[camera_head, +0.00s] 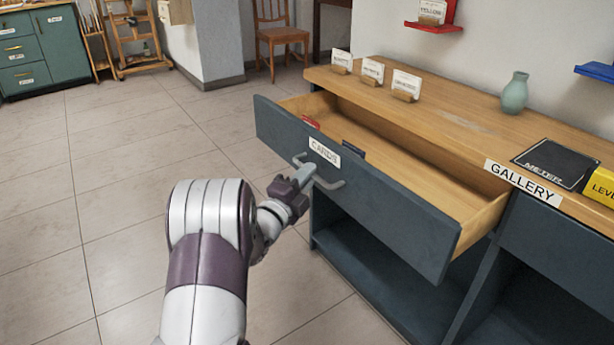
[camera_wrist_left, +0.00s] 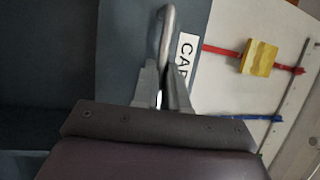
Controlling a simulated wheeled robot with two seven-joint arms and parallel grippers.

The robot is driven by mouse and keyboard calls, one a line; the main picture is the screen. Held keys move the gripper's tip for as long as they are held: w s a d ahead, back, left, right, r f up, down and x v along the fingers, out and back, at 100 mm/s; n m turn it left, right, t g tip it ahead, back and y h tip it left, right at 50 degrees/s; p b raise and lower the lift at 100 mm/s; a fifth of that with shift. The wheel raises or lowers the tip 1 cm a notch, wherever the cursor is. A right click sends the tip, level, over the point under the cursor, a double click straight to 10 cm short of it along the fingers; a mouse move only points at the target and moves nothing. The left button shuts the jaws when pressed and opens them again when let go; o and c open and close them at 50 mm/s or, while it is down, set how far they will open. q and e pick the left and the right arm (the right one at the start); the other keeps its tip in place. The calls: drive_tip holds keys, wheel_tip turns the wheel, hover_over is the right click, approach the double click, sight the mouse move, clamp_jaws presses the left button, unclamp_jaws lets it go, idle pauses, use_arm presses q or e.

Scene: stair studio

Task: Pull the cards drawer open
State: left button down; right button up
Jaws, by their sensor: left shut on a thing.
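The cards drawer (camera_head: 352,190) is a dark blue-grey drawer with a wooden inside, labelled CARDS, and it stands well out from the counter. A red item (camera_head: 310,122) and a dark item (camera_head: 353,149) lie in it near the front. My left gripper (camera_head: 305,175) is shut on the drawer's metal bar handle (camera_head: 328,184). In the left wrist view the fingers (camera_wrist_left: 163,90) close around the handle (camera_wrist_left: 167,32), beside the partly seen label (camera_wrist_left: 186,58). My right gripper is in neither view.
The wooden counter (camera_head: 450,115) carries small card stands (camera_head: 373,71), a green vase (camera_head: 515,92), a black METER pad (camera_head: 555,162) and a yellow LEVEL box (camera_head: 602,187). An open shelf (camera_head: 365,265) lies below the drawer. The tiled floor at left is clear.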

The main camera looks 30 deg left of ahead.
use_arm(q)
drive_tip(key=c, duration=1.2)
unclamp_jaws()
drive_tip(key=s+p, duration=0.1)
drive_tip(key=s, duration=0.3)
drive_tip(key=s+f+p, duration=0.1)
drive_tip(key=s, duration=0.3)
drive_tip(key=s+f+p, duration=0.1)
drive_tip(key=s, duration=0.3)
drive_tip(key=shift+s+f, duration=0.15)
drive_tip(key=shift+s, duration=0.05)
